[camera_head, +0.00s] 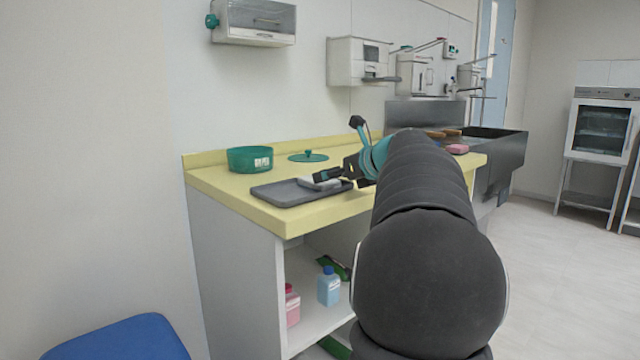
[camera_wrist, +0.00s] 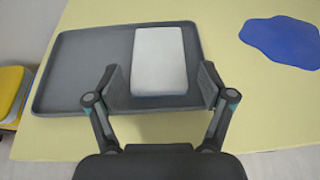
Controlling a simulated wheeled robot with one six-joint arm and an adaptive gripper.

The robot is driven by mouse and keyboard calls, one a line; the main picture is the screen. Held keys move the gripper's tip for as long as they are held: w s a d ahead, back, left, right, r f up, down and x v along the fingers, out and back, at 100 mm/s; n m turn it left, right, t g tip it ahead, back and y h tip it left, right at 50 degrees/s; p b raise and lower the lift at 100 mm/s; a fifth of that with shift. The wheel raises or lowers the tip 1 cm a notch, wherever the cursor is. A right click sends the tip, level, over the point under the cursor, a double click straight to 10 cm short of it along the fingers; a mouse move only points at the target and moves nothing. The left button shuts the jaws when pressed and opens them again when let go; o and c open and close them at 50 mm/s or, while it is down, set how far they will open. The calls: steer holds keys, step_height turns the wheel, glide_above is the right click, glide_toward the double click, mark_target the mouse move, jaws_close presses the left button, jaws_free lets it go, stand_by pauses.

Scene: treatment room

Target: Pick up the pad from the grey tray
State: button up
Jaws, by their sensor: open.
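The grey tray (camera_head: 280,193) lies on the yellow counter near its front edge. It also shows in the wrist view (camera_wrist: 75,65). A white rectangular pad (camera_wrist: 160,60) lies flat on the tray, toward its right end in the wrist view. In the head view the pad (camera_head: 315,184) is partly hidden by my gripper (camera_head: 335,178). In the wrist view my gripper (camera_wrist: 161,88) is open, with one finger on each side of the pad's near end. I cannot tell whether the fingers touch the pad.
A blue flat shape (camera_wrist: 283,41) lies on the counter right of the tray in the wrist view. A green pot (camera_head: 250,160) and a green lid (camera_head: 308,156) sit behind the tray. A pink item (camera_head: 457,149) lies farther right. Bottles stand on the shelf below.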

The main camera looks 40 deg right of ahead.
steer(key=shift+x, duration=2.6)
steer(key=c, duration=0.6)
